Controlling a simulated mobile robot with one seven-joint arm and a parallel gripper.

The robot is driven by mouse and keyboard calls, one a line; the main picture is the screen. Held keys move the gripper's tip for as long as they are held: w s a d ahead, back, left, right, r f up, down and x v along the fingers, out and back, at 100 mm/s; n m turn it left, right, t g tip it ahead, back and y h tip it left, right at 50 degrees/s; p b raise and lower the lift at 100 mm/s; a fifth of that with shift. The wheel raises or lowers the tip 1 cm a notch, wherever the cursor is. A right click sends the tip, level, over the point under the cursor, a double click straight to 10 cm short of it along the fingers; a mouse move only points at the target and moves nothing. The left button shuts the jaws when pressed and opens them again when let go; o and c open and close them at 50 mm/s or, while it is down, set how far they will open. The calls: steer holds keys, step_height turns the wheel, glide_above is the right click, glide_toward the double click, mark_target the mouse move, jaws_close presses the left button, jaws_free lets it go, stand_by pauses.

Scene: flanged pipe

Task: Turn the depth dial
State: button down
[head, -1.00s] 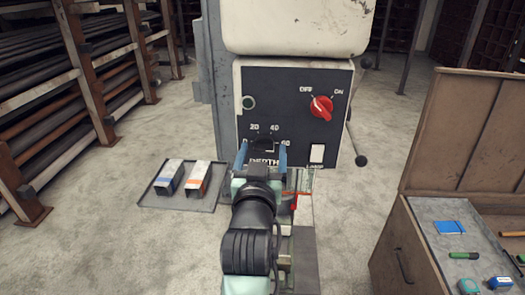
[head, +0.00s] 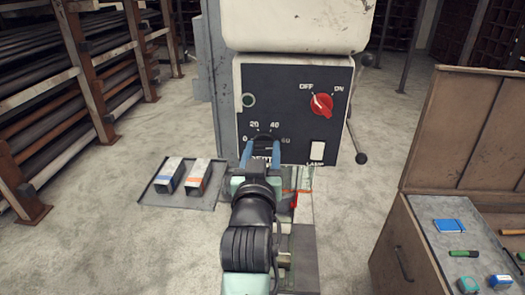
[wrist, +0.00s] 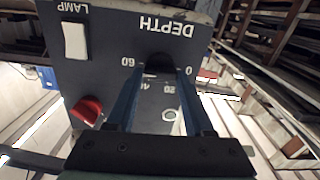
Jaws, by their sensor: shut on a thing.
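The black depth dial (head: 264,138) sits on the dark control panel, with numbers from 0 to 60 around it and the word DEPTH below. In the head view my gripper (head: 263,148) hides its lower part. In the wrist view the dial (wrist: 159,64) shows upside down between the two blue fingers. My gripper (wrist: 158,76) is shut on it, one finger on each side. The dial's pointer cannot be made out.
A tray (head: 206,206) with two boxes lies at left. An open wooden chest (head: 394,240) with tools stands at right.

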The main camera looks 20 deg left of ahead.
steer(key=n+b, duration=0.1)
steer(key=n, duration=0.4)
steer(key=shift+f+n, duration=0.1)
steer(key=shift+n, duration=0.2)
steer(key=n+b, duration=0.1)
steer(key=n, duration=0.4)
steer(key=shift+a+n, duration=0.1)
steer(key=shift+n, duration=0.2)
steer(key=shift+c, duration=1.4)
jaws_free()
steer(key=shift+s, duration=0.2)
steer(key=b+v, duration=0.4)
steer(key=v, duration=0.8)
steer(key=shift+s+b, duration=0.35)
steer(key=shift+b, duration=0.05)
